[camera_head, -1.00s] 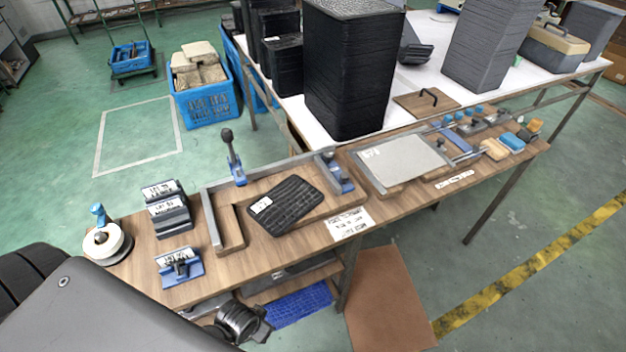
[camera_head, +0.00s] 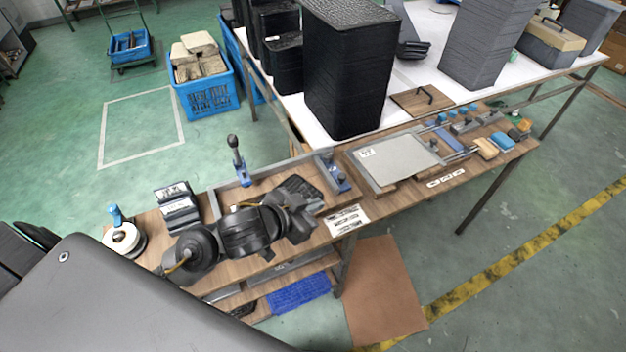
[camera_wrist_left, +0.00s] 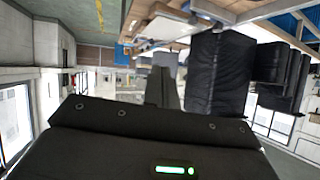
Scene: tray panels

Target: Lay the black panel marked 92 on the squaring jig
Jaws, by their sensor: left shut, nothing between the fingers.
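My left gripper (camera_head: 298,218) is over the front of the jig beside the panel, shut and empty. Its closed fingers also show in the left wrist view (camera_wrist_left: 163,75), where no panel is seen between them. My right gripper is out of view.
A grey panel (camera_head: 395,160) with a white label lies in another fixture to the right. A blue toggle clamp (camera_head: 240,165) stands behind the jig. Tall black stacks (camera_head: 350,70) stand on the white table behind. A white-and-blue dispenser (camera_head: 121,236) is at the bench's left end.

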